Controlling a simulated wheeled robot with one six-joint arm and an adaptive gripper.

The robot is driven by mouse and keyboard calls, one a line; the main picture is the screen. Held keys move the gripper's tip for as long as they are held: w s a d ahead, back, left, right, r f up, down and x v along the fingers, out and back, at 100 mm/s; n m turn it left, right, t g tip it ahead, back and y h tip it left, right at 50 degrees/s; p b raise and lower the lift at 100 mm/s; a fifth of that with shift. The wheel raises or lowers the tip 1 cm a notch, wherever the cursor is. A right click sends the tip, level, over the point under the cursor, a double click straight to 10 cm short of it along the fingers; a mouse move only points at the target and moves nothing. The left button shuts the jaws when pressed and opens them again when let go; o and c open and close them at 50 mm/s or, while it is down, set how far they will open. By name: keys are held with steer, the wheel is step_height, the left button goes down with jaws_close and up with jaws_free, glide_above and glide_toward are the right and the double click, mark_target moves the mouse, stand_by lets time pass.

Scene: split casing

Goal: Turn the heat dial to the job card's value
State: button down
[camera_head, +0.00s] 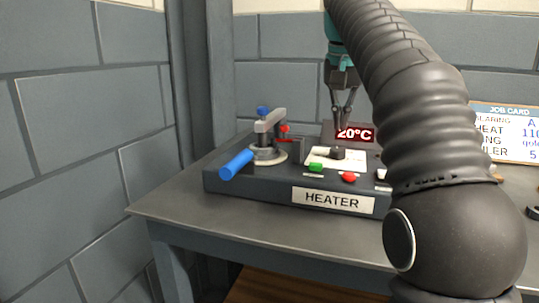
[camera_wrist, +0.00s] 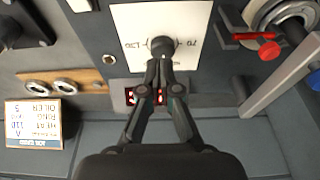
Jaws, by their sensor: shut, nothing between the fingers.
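The heat dial (camera_head: 338,153) is a small black knob on a white plate (camera_head: 322,161) on top of the dark heater (camera_head: 232,181). In the wrist view the dial (camera_wrist: 162,46) shows with printed numbers around it. My gripper (camera_head: 339,130) is shut and empty, pointing down just above the dial. In the wrist view its tips (camera_wrist: 160,60) overlap the dial's edge; I cannot tell whether they touch. The red display (camera_head: 355,134) reads 20°C. The job card (camera_head: 505,133) is partly hidden by my arm; its HEAT line appears to read 110.
A blue-handled lever (camera_head: 236,165) and a clamp-like post (camera_head: 269,122) stand at the heater's left. Green (camera_head: 316,168) and red (camera_head: 348,177) buttons sit at its front edge. Two rings lie on a wooden strip (camera_wrist: 92,78). My arm hides the heater's right end.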

mark_target(328, 162)
steer(key=shift+s+d+b+x, duration=0.1)
steer(key=shift+s+b+x, duration=0.2)
steer(key=shift+x, duration=0.8)
steer(key=shift+s+d+b+x, duration=0.15)
steer(key=shift+b+x, duration=0.3)
steer(key=shift+x, duration=0.65)
steer(key=shift+s+a+b+x, duration=0.1)
steer(key=shift+s+b+x, duration=0.25)
steer(key=shift+x, duration=0.8)
steer(key=shift+w+a+p, duration=0.15)
steer(key=shift+a+p, duration=0.4)
steer(key=shift+p, duration=0.55)
steer(key=shift+w+a+f, duration=0.1)
steer(key=shift+a+f, duration=0.05)
steer(key=shift+a, duration=0.15)
steer(key=shift+w+a, duration=0.2)
steer(key=shift+a, duration=0.1)
steer(key=shift+s+a, duration=0.1)
steer(key=shift+s+a, duration=0.15)
steer(key=shift+s, duration=0.05)
steer(key=shift+w+d+v, duration=0.1)
steer(key=shift+w+v, duration=0.1)
steer(key=shift+v, duration=0.8)
steer(key=shift+w+d+v, duration=0.1)
steer(key=shift+w+v, duration=0.15)
steer(key=shift+v, duration=0.75)
steer(key=shift+w+v, duration=0.2)
steer(key=shift+v, duration=0.75)
